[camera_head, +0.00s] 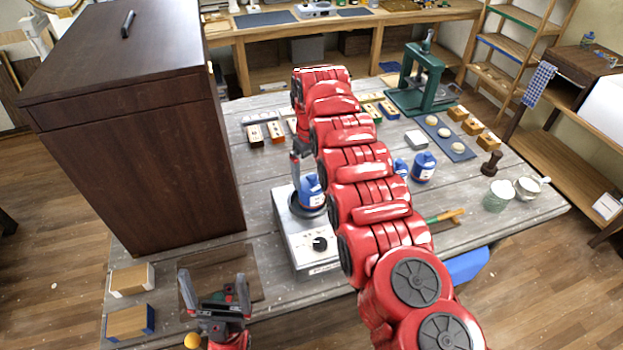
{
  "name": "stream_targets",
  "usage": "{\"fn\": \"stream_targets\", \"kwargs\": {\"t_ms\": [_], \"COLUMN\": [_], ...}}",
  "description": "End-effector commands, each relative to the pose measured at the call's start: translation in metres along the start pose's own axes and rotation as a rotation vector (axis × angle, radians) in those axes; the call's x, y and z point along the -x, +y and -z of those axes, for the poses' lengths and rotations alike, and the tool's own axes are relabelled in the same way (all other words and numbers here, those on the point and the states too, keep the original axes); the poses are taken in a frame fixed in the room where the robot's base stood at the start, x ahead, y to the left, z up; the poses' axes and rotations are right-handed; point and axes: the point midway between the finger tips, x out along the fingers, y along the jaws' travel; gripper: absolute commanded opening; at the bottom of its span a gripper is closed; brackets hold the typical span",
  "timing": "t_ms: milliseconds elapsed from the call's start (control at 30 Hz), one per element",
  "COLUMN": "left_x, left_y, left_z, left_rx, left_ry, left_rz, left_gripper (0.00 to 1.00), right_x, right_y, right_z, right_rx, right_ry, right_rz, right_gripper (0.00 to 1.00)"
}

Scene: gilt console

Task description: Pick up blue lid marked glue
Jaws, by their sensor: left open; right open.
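A blue item with a pale label (311,187) sits at the dark round pot (310,207) on the grey hot plate (312,243). I cannot read its marking or tell whether it is the lid. My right gripper (303,168) is open, just above and beside this item; one dark finger shows at its left, and my red arm hides much of the rest. Blue labelled jars stand right of the arm, one in full view (423,167) and one partly hidden (400,168). My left gripper (214,290) is open and empty, low at the front left.
A tall dark wooden cabinet (140,160) stands at the left. Small wooden blocks (132,280) lie at the front left. A green press (422,82), a blue mat (445,138) and cups (498,195) are at the right. My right arm crosses the middle of the grey table.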

Motion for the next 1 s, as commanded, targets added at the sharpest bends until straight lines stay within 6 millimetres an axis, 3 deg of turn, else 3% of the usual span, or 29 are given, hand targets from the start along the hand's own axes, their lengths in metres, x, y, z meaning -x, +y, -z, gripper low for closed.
{"fn": "stream_targets", "kwargs": {"t_ms": [333,867,1000], "left_x": [-0.0057,-0.0056,-0.0056], "left_y": [-0.0003,-0.0003,-0.0003], "left_z": [0.0008,0.0007,0.0007], "left_rx": [0.000,0.000,0.000], "left_ry": [-0.001,-0.001,-0.001], "left_rz": [0.000,0.000,0.000], "left_gripper": [1.00,1.00,1.00], "right_x": [-0.0126,-0.0126,-0.0127], "right_y": [0.0001,0.0002,0.0002], "right_z": [-0.0001,-0.0003,-0.0003], "right_rx": [0.001,0.000,0.000], "right_ry": [0.002,0.001,0.001], "right_rz": [-0.001,-0.001,-0.001], "right_gripper": [1.00,0.07,0.06]}}
